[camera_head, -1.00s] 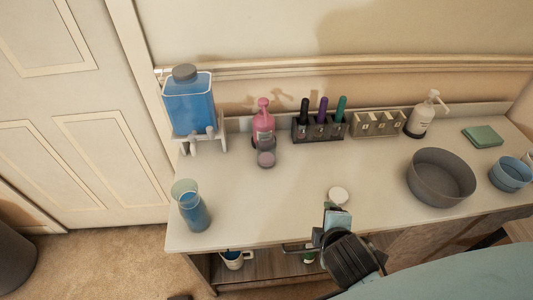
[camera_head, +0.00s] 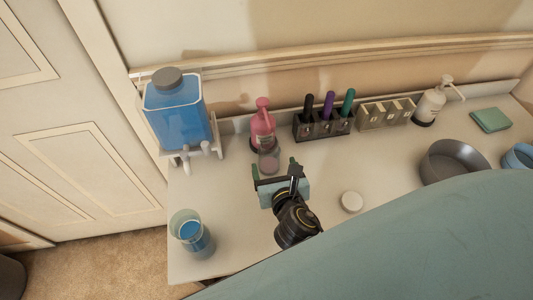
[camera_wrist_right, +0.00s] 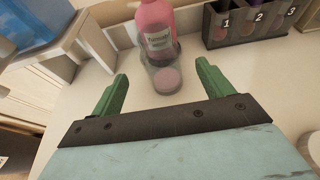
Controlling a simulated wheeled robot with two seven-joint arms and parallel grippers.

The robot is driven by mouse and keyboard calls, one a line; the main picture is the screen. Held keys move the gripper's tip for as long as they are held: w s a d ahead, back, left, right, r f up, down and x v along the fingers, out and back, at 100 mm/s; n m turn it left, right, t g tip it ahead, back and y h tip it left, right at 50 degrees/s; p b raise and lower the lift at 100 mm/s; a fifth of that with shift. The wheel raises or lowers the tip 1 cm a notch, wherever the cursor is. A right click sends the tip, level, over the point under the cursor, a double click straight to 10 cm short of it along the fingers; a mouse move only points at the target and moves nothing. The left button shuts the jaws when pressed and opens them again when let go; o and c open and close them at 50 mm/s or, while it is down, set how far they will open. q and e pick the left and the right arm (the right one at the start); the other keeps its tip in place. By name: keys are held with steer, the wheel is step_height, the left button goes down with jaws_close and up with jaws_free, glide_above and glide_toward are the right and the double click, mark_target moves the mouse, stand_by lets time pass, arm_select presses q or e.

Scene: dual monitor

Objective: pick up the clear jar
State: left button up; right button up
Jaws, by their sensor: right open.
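The clear jar (camera_head: 268,160) stands upright on the counter, in front of the pink pump bottle (camera_head: 263,127). It is see-through with a pinkish round bottom. In the right wrist view the jar (camera_wrist_right: 166,80) shows beyond and between the fingertips, overlapping the bottle's lower part. My right gripper (camera_head: 275,171) is open and empty, on the near side of the jar, its green fingers pointing toward it. Whether the fingertips reach beside the jar is hard to tell. My left gripper is not in view.
A blue-filled dispenser (camera_head: 178,112) stands at the back left and a glass of blue liquid (camera_head: 192,234) at the front left. A white round lid (camera_head: 351,202) lies to the gripper's right.

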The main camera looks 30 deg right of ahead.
mark_target(267, 147)
steer(key=x, duration=0.4)
steer(key=shift+w+f, duration=0.15)
steer(key=shift+w, duration=0.05)
steer(key=b+x, duration=0.1)
steer(key=x, duration=0.3)
steer(key=shift+d+f+b, duration=0.1)
steer(key=shift+f+b, duration=0.2)
steer(key=shift+b, duration=0.05)
steer(key=shift+w+d+f, duration=0.1)
steer(key=shift+w+f, duration=0.05)
steer(key=shift+w, duration=0.25)
steer(key=c, duration=1.1)
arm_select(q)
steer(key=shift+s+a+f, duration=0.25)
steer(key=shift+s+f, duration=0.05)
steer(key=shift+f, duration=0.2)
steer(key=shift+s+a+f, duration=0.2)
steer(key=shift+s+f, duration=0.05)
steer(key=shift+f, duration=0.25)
arm_select(e)
steer(key=shift+c, duration=1)
